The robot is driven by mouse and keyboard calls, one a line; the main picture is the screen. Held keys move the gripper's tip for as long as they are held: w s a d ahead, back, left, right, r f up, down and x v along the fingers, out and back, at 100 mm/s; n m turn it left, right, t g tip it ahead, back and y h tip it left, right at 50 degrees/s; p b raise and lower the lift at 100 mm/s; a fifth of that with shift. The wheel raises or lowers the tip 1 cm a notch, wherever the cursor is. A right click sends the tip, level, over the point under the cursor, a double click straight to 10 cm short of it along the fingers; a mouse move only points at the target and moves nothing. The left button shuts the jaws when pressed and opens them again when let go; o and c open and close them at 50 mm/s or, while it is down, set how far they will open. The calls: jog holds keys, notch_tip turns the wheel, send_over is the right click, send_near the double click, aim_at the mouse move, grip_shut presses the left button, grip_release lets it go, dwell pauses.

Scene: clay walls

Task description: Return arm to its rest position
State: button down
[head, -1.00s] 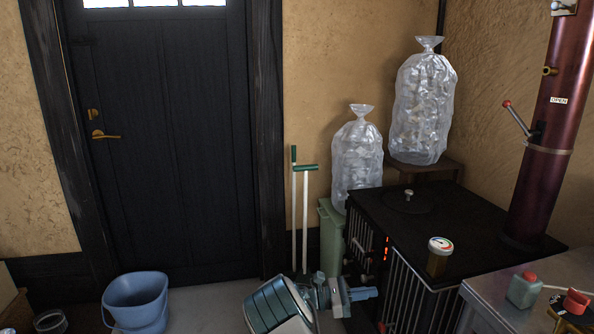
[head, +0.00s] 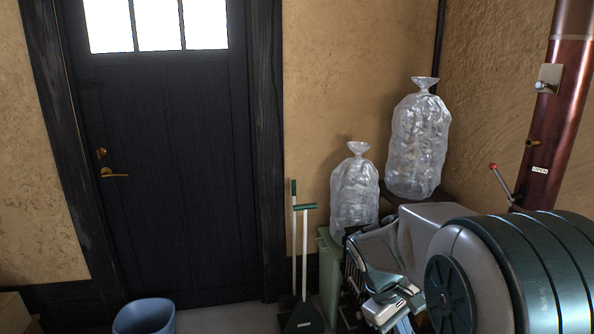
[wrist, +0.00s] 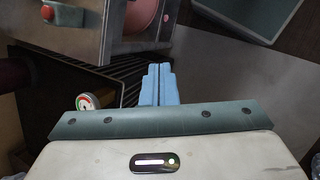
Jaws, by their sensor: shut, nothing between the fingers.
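My arm (head: 530,270) is large and close at the lower right of the head view, folded in front of the corner with the stove. It covers most of the stove and the worktop there. My gripper shows in the wrist view with its pale blue fingers (wrist: 158,85) together and nothing between them. The fingers appear over the dark floor and stove area, apart from any object. In the head view I cannot make out the fingertips clearly.
Two clear plastic bags (head: 418,140) (head: 354,190) stand behind my arm. A green bin (head: 329,262), a broom and dustpan (head: 305,262) and a blue bucket (head: 145,317) stand left of it.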

jog(key=s+a+r+m+t+y+p, duration=0.2)
jog(key=s+a+r+m+p, duration=0.1)
jog(key=s+r, duration=0.3)
jog(key=s+a+r+m+t+y+p, duration=0.2)
jog(key=s+a+r+m+p, duration=0.1)
jog(key=s+r+p, duration=0.3)
notch_tip(320, 180, up, 2)
jog(key=shift+s+a+t+y, duration=0.15)
jog(key=shift+s+t+y, duration=0.05)
jog(key=shift+t+y, duration=0.1)
